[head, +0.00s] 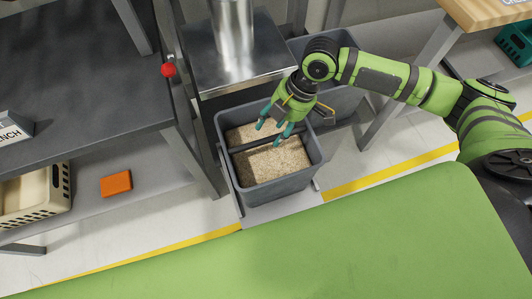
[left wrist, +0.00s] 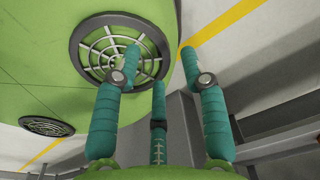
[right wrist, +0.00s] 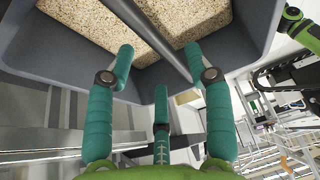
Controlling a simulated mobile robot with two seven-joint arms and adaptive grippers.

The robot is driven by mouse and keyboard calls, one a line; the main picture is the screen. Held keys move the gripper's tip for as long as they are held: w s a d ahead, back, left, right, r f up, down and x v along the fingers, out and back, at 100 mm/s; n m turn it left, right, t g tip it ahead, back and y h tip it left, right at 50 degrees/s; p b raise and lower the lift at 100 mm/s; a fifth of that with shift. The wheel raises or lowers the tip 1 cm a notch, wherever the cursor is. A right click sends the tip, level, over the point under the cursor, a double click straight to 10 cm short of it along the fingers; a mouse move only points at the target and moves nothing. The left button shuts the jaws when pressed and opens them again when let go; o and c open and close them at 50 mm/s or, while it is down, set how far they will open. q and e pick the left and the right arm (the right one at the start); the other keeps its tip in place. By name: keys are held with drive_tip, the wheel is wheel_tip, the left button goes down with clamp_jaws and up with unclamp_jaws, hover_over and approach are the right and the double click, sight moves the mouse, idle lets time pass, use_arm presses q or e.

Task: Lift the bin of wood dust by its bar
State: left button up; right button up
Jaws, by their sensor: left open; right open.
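My right gripper (head: 273,132) is open above the bin, fingers pointing down close to the bar. In the right wrist view the bar (right wrist: 152,32) runs between the spread fingertips of my right gripper (right wrist: 160,58); I cannot tell whether they touch it. My left gripper (left wrist: 160,65) is open and empty in its wrist view and is outside the head view.
A metal machine with a shiny duct (head: 233,30) stands right behind the bin. Another grey bin (head: 345,105) is behind my right arm. The dark bench (head: 80,80) is at left, with an orange block (head: 116,183) and a cream crate (head: 62,185) on its lower shelf.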

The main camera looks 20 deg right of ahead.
sight(268, 137)
drive_tip(key=x, duration=0.4)
drive_tip(key=shift+a+f, duration=0.1)
drive_tip(key=shift+f, duration=0.35)
use_arm(q)
drive_tip(key=shift+s, duration=0.2)
drive_tip(key=shift+s, duration=0.1)
drive_tip(key=shift+s+r, duration=0.1)
drive_tip(key=shift+s, duration=0.3)
use_arm(e)
drive_tip(key=shift+f, duration=0.25)
